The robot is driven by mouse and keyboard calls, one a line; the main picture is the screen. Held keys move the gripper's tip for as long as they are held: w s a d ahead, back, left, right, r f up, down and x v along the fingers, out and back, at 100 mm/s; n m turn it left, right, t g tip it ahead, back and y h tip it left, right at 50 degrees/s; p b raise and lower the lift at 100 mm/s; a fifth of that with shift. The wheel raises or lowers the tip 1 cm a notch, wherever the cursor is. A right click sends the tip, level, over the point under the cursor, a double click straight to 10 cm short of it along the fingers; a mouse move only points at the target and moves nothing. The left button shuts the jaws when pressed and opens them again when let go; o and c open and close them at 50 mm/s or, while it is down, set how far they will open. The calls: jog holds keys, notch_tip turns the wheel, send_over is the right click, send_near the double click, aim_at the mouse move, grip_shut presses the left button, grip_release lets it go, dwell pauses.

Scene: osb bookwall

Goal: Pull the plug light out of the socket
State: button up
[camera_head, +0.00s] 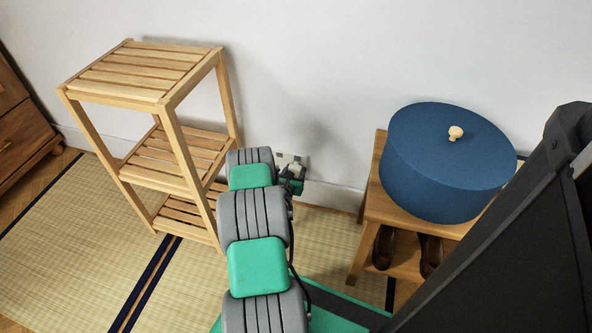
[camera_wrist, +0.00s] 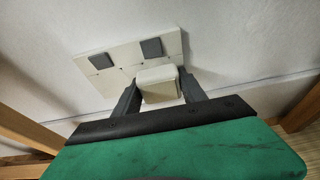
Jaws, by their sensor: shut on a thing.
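The plug light (camera_wrist: 158,84) is a small cream-white block in the wrist view. It sits in front of the lower part of the wall socket plate (camera_wrist: 98,62), which is white with two grey square pieces on its upper part. My gripper (camera_wrist: 160,92) has one dark finger on each side of the plug light and is shut on it. I cannot tell whether the plug light is still seated in the socket. In the head view, my arm reaches down to the wall, and the socket plate (camera_head: 287,160) shows just beyond my gripper (camera_head: 293,178); the plug light is mostly hidden there.
A slatted wooden shelf (camera_head: 136,97) stands close on the left of my arm. A wooden bench (camera_head: 372,205) on the right carries a round blue box (camera_head: 440,175), with dark shoes (camera_head: 384,247) below. A wooden drawer unit (camera_head: 22,125) is at far left. Tatami floor (camera_head: 60,240) is clear.

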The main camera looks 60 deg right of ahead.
jog(key=shift+s+a+p, duration=0.2)
jog(key=shift+a, duration=0.95)
jog(key=shift+s+a+p, duration=0.15)
jog(key=shift+a+p, duration=0.1)
jog(key=shift+a, duration=0.95)
jog(key=shift+s+a+p, duration=0.2)
jog(key=shift+a, duration=0.95)
grip_shut()
jog(key=shift+s, duration=0.1)
